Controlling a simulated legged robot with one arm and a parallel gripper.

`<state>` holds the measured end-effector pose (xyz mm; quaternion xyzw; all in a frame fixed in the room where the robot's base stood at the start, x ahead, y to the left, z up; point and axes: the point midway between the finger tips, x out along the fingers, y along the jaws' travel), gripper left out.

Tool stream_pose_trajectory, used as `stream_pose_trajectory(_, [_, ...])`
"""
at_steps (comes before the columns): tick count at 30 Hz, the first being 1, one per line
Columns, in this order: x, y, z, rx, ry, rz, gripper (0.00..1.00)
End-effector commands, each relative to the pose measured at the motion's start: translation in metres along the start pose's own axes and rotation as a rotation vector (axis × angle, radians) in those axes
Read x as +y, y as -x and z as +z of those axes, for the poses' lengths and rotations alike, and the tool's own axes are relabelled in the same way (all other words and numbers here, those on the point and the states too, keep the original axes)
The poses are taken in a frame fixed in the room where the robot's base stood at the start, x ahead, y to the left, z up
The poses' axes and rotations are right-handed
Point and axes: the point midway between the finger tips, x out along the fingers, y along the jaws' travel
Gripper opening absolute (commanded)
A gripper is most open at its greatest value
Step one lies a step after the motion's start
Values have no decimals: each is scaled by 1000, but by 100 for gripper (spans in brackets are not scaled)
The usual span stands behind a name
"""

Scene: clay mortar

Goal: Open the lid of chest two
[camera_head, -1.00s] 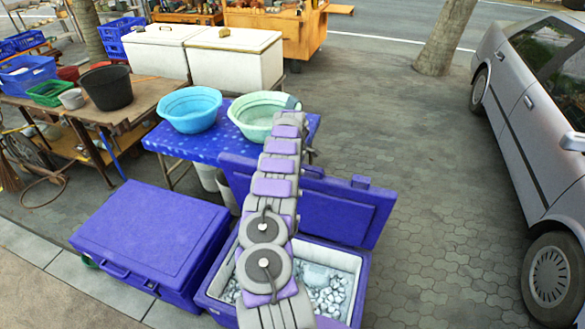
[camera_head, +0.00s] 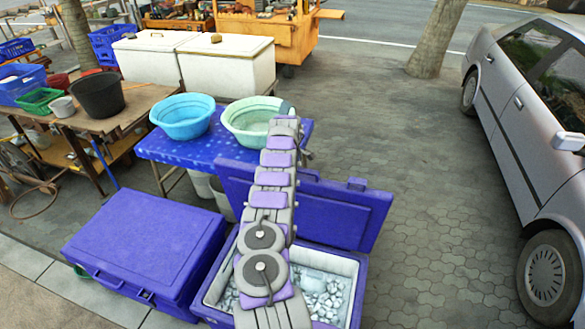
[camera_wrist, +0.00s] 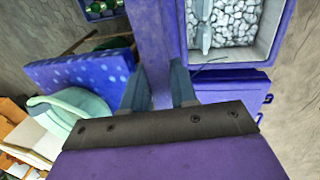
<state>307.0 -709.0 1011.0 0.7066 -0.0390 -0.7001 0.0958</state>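Two purple chests stand side by side on the paving. The left chest (camera_head: 148,238) is closed. The right chest (camera_head: 209,292) has its lid (camera_head: 330,210) raised, leaning back upright, with pale ice-like lumps inside; this chest also shows in the wrist view (camera_wrist: 270,32). No label shows which is chest two. My arm reaches over the open chest toward the basins, and hides part of the lid. In the wrist view, my gripper (camera_wrist: 158,90) has its grey fingers apart, on either side of a purple strip that looks like the raised lid's edge. I cannot tell whether they press on it.
A blue table (camera_head: 160,146) behind the chests holds a blue basin (camera_head: 183,116) and a green basin (camera_head: 245,128). White freezers (camera_head: 228,70) stand farther back. A silver car (camera_head: 525,140) is parked at right. Paving (camera_head: 440,215) between lid and car is clear.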

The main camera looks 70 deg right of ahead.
Motion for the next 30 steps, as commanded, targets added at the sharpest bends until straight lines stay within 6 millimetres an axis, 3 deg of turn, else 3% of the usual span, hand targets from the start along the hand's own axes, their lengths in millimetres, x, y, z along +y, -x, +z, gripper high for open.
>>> stream_pose_trajectory(6, [0,2,0,-1,0,4,46])
stream_pose_trajectory(20, [-1,15,0,2,-1,9,46])
stream_pose_trajectory(26, [2,39,1,1,-2,9,46])
stream_pose_trajectory(30, [3,70,1,3,-2,12,46])
